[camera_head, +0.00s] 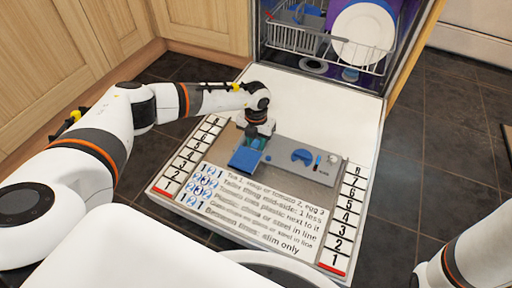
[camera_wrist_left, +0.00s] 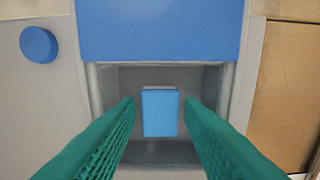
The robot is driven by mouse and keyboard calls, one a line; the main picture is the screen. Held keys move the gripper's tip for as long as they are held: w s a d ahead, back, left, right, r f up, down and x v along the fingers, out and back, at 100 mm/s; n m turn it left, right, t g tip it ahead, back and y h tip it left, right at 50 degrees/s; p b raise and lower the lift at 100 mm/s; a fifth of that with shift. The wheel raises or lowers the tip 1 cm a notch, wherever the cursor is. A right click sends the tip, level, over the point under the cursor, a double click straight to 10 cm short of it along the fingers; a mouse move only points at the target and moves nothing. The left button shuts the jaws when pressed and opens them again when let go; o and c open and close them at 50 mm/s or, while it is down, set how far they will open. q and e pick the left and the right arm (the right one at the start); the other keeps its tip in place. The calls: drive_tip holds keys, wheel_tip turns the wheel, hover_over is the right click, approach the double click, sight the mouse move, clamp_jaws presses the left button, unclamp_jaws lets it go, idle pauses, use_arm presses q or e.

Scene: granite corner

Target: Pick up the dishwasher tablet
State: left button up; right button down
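The dishwasher tablet (camera_wrist_left: 159,112) is a small light-blue block inside the grey detergent compartment (camera_wrist_left: 211,92) in the left wrist view. My left gripper (camera_wrist_left: 160,108) has its green fingers open, one on each side of the tablet, with gaps showing between them and it. In the head view my left gripper (camera_head: 253,140) is over the dispenser on the lowered dishwasher door and hides the tablet. The blue dispenser lid (camera_head: 244,159) is open. Of my right arm only a part shows at the lower right; its gripper is out of view.
The dishwasher door (camera_head: 340,110) lies open and flat, with a printed text panel (camera_head: 265,205) on its near part. A round blue knob (camera_wrist_left: 38,44) is beside the compartment. A rack (camera_head: 295,38) with a white plate (camera_head: 364,35) stands inside the dishwasher. Wooden cabinets (camera_head: 45,55) are at left.

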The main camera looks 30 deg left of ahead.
use_arm(q)
drive_tip(key=shift+c, duration=0.5)
drive_tip(key=c, duration=0.6)
drive_tip(key=shift+r, duration=0.1)
drive_tip(key=shift+c, duration=0.2)
